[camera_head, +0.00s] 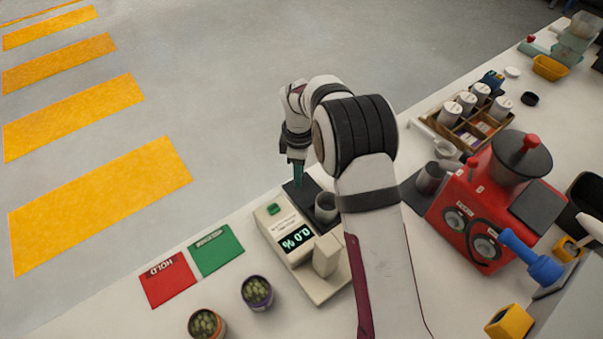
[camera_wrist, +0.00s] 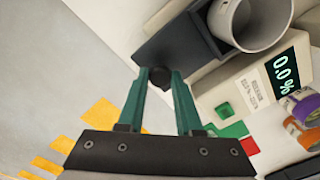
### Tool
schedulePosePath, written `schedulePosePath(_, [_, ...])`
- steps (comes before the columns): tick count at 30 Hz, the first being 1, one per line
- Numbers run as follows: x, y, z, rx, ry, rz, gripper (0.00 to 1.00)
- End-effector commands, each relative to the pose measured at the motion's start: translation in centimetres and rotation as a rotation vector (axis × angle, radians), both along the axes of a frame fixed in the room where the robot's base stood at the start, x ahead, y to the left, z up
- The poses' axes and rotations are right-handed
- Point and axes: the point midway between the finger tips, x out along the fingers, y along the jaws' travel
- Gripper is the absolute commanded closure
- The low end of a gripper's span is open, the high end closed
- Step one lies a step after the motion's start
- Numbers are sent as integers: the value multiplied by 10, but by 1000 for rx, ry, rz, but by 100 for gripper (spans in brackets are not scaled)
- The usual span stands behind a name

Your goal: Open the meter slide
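The meter (camera_head: 291,240) is a cream box with a green button and a display reading 0.0 %; its display side also shows in the wrist view (camera_wrist: 262,85). A dark grey slide piece (camera_head: 304,194) sits at its far end beside a grey cup (camera_head: 327,207). In the wrist view the dark slide piece (camera_wrist: 178,45) has a round black knob (camera_wrist: 160,77) at its end. My gripper (camera_wrist: 160,82) has green fingers on both sides of this knob, with little or no gap showing. In the head view my gripper (camera_head: 298,178) points down at the slide's outer end.
Red (camera_head: 167,281) and green (camera_head: 216,250) cards and two small jars (camera_head: 257,293) (camera_head: 207,325) lie left of and in front of the meter. A red machine (camera_head: 490,209) stands to the right. Beyond the bench's far edge is open floor.

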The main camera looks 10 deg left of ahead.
Motion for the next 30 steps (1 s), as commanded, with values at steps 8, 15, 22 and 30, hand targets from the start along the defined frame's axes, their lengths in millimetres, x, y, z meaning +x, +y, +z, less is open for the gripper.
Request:
schedulePosePath(8, [0, 0, 0, 0, 0, 0, 36])
schedulePosePath(15, [0, 0, 6, 1, 0, -1, 36])
schedulePosePath(22, [1, 0, 67, 2, -5, -1, 36])
schedulePosePath(30, [0, 0, 141, 1, -4, -1, 36])
